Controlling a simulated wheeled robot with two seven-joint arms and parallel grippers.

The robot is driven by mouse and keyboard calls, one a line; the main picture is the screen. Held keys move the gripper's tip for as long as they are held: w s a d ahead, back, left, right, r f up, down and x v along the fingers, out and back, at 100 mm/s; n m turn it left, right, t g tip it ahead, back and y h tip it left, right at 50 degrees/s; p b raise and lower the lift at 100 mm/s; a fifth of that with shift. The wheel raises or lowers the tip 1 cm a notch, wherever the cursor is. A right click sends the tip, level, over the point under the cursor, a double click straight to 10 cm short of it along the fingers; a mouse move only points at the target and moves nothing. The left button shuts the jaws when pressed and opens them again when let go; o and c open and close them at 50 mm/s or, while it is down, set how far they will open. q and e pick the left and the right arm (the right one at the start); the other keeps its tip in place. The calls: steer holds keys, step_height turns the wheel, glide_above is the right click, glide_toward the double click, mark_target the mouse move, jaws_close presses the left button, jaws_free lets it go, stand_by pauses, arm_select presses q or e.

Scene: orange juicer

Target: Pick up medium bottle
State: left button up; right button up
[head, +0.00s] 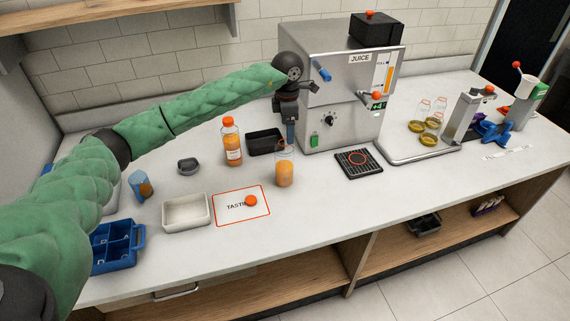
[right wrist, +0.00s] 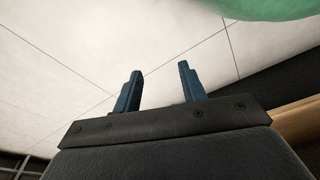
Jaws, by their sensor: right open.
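An uncapped clear bottle (head: 284,172), part filled with orange juice, stands upright on the counter in front of the juicer. A capped, fuller orange bottle (head: 232,145) stands to its left. Which one is the medium bottle I cannot tell for sure. My left gripper (head: 290,142) points down at the uncapped bottle's neck, overlapping it in the picture. Contact and finger gap cannot be made out. My right gripper (right wrist: 159,68) shows only in the right wrist view, open and empty, with pale floor tiles behind it.
The steel juicer (head: 345,90) stands behind, with a black drip grate (head: 358,163) in front. A tasting mat (head: 230,211) with an orange cap (head: 250,201), a white tray (head: 186,224) and a blue crate (head: 130,264) lie left. Small clear bottles (head: 424,108) stand right.

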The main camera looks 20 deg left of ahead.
mark_target(285, 138)
arm_select(q)
steer(key=shift+a+f+p, duration=0.1)
steer(key=shift+f+p, duration=0.5)
steer(key=shift+f, duration=0.7)
steer(key=shift+a+f+p, duration=0.1)
steer(key=shift+f+p, duration=0.15)
steer(key=shift+p, duration=0.15)
steer(key=f+p, duration=0.2)
steer(key=f, duration=0.1)
steer(key=shift+w+a+f+p, duration=0.15)
steer(key=shift+a+f+p, duration=0.1)
steer(key=shift+p, duration=0.15)
steer(key=shift+f, duration=0.65)
steer(key=c, duration=1.7)
arm_select(e)
steer(key=s+d+f, duration=0.3)
steer(key=s+f, duration=0.2)
steer(key=s, duration=0.3)
steer(key=shift+s+d+f, duration=0.25)
steer(key=shift+s+f, duration=0.1)
